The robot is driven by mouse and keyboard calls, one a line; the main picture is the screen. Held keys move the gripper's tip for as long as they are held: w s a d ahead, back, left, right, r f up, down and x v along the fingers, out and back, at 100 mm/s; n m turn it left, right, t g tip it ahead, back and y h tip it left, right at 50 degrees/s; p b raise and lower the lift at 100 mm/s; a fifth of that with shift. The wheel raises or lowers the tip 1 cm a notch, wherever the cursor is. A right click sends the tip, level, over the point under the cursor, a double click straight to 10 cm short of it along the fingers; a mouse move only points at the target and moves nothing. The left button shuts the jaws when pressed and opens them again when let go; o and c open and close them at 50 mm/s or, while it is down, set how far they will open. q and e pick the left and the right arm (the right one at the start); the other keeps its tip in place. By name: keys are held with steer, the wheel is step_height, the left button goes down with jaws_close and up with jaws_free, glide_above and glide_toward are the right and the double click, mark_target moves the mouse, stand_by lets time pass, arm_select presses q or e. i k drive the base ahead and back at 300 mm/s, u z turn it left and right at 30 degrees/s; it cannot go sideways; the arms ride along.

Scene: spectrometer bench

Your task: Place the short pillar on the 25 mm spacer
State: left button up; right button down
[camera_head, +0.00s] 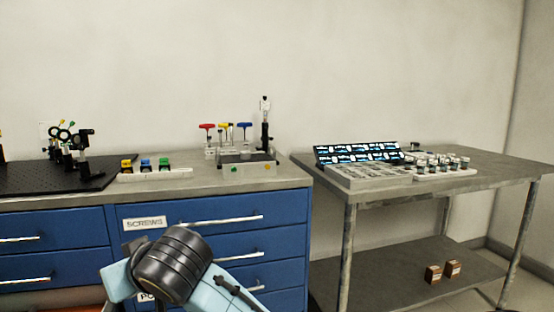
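I cannot single out the short pillar or the 25 mm spacer at this distance. Several small silver and dark cylindrical parts (440,163) stand in rows on a white holder on the grey cart (480,182). A grey compartment tray (372,176) with a blue-lit label panel (357,153) lies to their left; its small contents are unclear. One of my arm links, pale blue with a black joint, shows at the bottom. Neither gripper's fingers are in view.
The blue drawer cabinet (235,236) carries a black breadboard (60,178) with optics, a row of coloured-cap items (155,171), T-handle drivers (226,129) and a tall black post (265,125). The cart's right top is clear.

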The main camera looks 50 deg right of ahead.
mark_target(245, 155)
steer(key=z, duration=1.1)
steer(key=i, duration=0.15)
steer(key=u, duration=0.45)
